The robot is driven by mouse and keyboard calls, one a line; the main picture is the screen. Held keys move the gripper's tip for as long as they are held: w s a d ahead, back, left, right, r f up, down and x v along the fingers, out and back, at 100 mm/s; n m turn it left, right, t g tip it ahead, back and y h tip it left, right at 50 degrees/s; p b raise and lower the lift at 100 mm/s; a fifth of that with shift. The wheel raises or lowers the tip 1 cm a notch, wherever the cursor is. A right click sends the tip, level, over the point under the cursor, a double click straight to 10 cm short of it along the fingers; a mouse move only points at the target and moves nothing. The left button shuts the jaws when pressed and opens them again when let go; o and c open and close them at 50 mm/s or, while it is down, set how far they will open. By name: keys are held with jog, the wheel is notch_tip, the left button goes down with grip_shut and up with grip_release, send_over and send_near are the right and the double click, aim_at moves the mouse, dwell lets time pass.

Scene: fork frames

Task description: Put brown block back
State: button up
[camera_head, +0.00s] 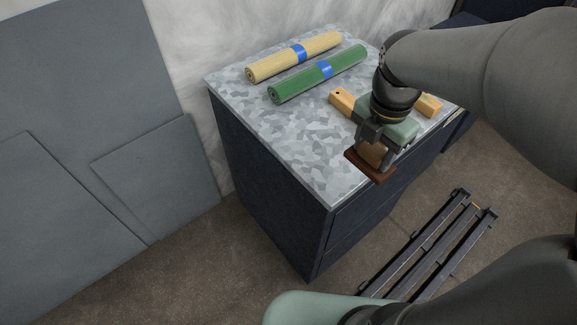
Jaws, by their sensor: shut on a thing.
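My gripper (373,149) is at the front right part of the cabinet top, pointing down. It is shut on a brown block (368,165), which shows as a reddish-brown piece under the fingers. The block is over or near the front edge of the top; I cannot tell whether it touches the surface. My gripper and wrist hide part of the block.
The dark cabinet (262,165) has a grey patterned top (295,130). A yellow roll (272,66) and a green roll (296,84), each with a blue band, lie at the back. An orange-tan piece (341,98) lies behind my gripper, another (431,104) to its right. A dark rail frame (432,245) is on the floor.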

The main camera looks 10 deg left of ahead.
jog(key=w+a+f+p, duration=0.1)
jog(key=w+a+f, duration=0.8)
jog(key=shift+w+a+f, duration=0.1)
jog(key=shift+a+f, duration=0.1)
jog(key=shift+w+a+f, duration=0.1)
jog(key=shift+a+f, duration=0.05)
jog(key=shift+f, duration=0.05)
jog(key=shift+f+p, duration=0.3)
jog(key=shift+f, duration=1.3)
jog(key=shift+f, duration=0.2)
jog(key=o, duration=1.1)
notch_tip(320, 180, up, 12)
jog(key=shift+r, duration=0.25)
